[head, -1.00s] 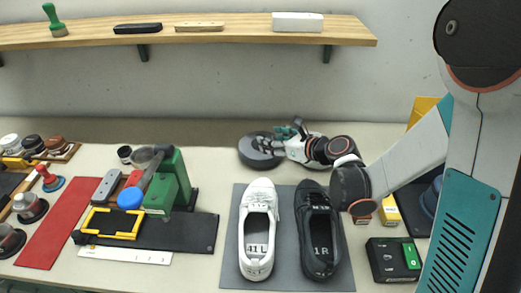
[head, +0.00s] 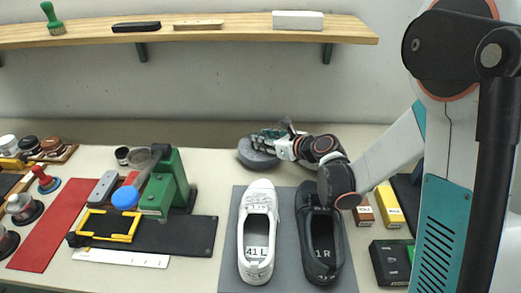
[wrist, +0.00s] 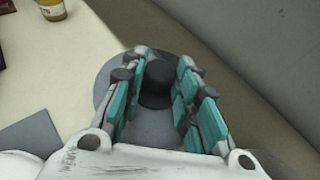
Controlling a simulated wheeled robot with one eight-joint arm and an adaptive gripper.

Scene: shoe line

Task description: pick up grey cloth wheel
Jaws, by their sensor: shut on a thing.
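The grey cloth wheel (head: 258,158) is a dark grey disc at the back of the table, behind the shoes. It also shows in the wrist view (wrist: 104,92), with a dark round hub (wrist: 157,84) at its middle. My gripper (head: 262,138) reaches over the wheel from the right. In the wrist view my gripper's teal and grey fingers (wrist: 158,90) stand on both sides of the dark hub and are shut on it. The fingers hide part of the disc. I cannot tell whether the wheel is clear of the table.
A white shoe (head: 257,230) and a black shoe (head: 320,235) stand on a grey mat (head: 228,270) in front. A green press (head: 168,185) stands to the left. A wooden shelf (head: 240,38) runs along the wall above. Small boxes (head: 388,205) stand right of the shoes.

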